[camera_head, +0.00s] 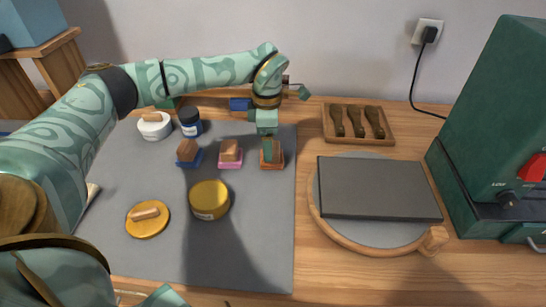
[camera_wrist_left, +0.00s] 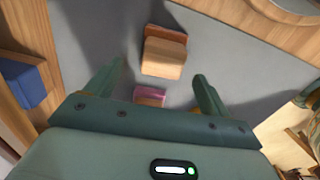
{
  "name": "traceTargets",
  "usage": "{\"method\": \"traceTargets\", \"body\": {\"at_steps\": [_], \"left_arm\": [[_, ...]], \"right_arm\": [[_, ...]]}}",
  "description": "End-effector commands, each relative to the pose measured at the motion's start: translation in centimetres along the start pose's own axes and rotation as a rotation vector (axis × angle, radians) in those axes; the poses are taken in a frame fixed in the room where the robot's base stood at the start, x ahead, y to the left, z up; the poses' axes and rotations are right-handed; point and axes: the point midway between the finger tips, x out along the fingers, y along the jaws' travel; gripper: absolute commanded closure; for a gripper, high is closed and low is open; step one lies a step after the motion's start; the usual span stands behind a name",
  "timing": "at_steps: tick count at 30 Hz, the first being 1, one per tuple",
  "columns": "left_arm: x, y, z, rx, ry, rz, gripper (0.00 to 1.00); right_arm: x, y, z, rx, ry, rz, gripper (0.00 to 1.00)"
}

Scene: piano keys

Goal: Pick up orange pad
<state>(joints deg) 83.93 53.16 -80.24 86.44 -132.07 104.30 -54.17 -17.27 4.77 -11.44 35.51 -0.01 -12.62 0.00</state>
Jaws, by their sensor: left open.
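The orange pad (camera_head: 272,166) is an orange-brown base with a wooden block on top. It lies on the grey mat near its right edge, partly hidden behind my left gripper (camera_head: 270,148). In the left wrist view, the orange pad (camera_wrist_left: 164,52) lies ahead of my open left gripper (camera_wrist_left: 160,78), near the middle between the fingers in the picture. The gripper is above it and holds nothing. A pink pad (camera_head: 230,155) with a wooden block sits just left of it; it also shows in the left wrist view (camera_wrist_left: 150,96). My right gripper is not in view.
A blue pad (camera_head: 188,155), yellow jar (camera_head: 209,199), yellow disc (camera_head: 147,222), white pot (camera_head: 154,127) and dark blue jar (camera_head: 190,123) are on the mat. A wooden tray (camera_head: 385,137) and a round board (camera_head: 330,232) with a dark slab stand right.

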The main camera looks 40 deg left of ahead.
Motion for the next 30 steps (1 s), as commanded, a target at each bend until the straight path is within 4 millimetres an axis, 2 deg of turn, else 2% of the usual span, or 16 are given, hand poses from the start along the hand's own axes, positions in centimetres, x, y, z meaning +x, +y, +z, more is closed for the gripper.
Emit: {"method": "traceTargets", "body": {"at_steps": [7, 9, 15, 20, 21, 30], "left_arm": [[4.5, -0.2, -0.1, 0.0, 0.004, -0.004, 0.18], [5.0, -0.2, -0.1, 0.0, 0.003, -0.003, 0.18], [4.7, -0.2, -0.1, -0.001, 0.001, 0.0, 0.18], [4.7, -0.2, -0.1, -0.001, 0.001, 0.0, 0.63], [4.7, -0.2, -0.1, -0.001, 0.001, 0.0, 0.67], [4.5, -0.2, -0.1, 0.0, 0.001, 0.0, 0.67]], "right_arm": [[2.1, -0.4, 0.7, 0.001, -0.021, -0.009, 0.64], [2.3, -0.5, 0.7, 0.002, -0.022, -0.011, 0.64], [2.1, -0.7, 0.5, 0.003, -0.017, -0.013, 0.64], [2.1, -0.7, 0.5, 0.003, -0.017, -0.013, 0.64], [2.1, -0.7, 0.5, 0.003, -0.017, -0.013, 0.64], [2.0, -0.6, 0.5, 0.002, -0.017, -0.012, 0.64]]}}
